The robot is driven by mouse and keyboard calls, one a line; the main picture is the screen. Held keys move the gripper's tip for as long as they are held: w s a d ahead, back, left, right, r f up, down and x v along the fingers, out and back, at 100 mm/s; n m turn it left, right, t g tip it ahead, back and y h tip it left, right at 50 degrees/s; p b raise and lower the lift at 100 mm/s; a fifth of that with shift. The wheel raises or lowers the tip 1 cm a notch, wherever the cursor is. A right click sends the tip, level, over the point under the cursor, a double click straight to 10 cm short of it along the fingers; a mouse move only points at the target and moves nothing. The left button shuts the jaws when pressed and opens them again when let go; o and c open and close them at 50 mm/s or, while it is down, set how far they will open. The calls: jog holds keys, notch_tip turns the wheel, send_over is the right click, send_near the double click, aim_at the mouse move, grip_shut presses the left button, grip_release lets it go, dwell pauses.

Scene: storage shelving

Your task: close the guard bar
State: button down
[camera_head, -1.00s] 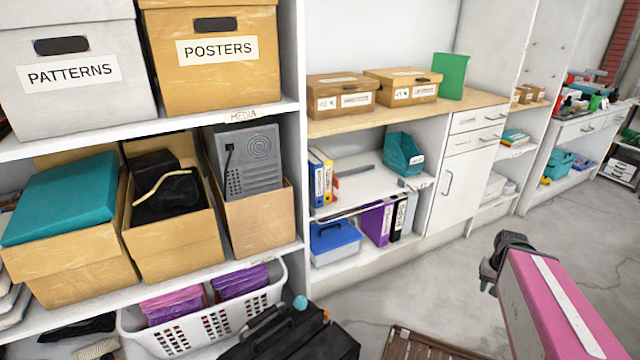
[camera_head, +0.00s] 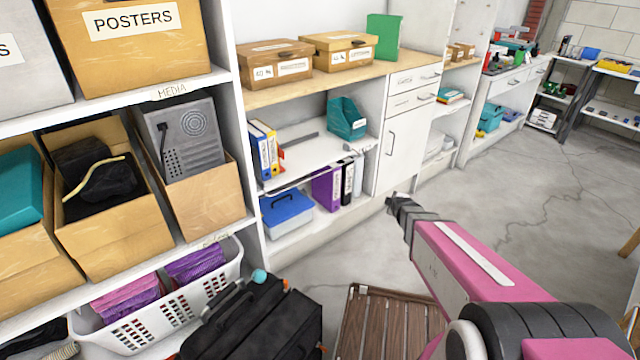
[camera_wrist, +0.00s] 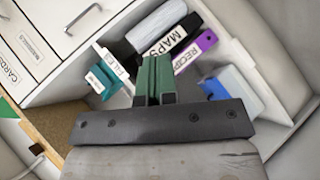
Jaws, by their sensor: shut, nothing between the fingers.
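I cannot make out a guard bar with certainty in either view. The middle shelf (camera_head: 275,183) of the white unit has a thin pale front edge, and I cannot tell whether a bar is part of it. My gripper (camera_head: 392,203) is in front of this unit in the head view, apart from the cupboard door behind it. In the wrist view my gripper (camera_wrist: 155,60) shows two green fingers pressed together, with nothing between them. They point toward the shelf with the black binder (camera_wrist: 165,45) and the purple binder (camera_wrist: 195,50), and hide part of it.
At the left, shelving holds cardboard boxes (camera_head: 205,200) and a white basket (camera_head: 150,325). A black case (camera_head: 262,322) and a slatted wooden piece (camera_head: 385,325) are low in front. A blue toolbox (camera_head: 287,212) sits on the lower shelf. The floor (camera_head: 540,205) at the right is clear.

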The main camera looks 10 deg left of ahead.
jog(key=w+a+f+n+t+y, duration=0.1)
jog(key=w+a+n+t+y, duration=0.15)
jog(key=a+n, duration=0.45)
jog(key=w+a+f+n+t+y, duration=0.1)
jog(key=a+n+t+y, duration=0.3)
jog(key=a+n, duration=0.3)
jog(key=s+a+f+n+g+y, duration=0.1)
jog(key=s+a+f+n+y, duration=0.3)
jog(key=s+a+n+y, duration=0.7)
jog(key=w+a+r+n+y, duration=0.2)
jog(key=w+a+r+n, duration=0.2)
jog(key=r, duration=0.7)
jog(key=shift+w+a+n, duration=0.4)
jog(key=shift+w+a, duration=0.6)
jog(key=shift+w, duration=0.55)
jog(key=shift+s+d+r+g+h, duration=0.1)
jog(key=shift+r+g+h, duration=0.05)
jog(key=shift+g+h, duration=0.45)
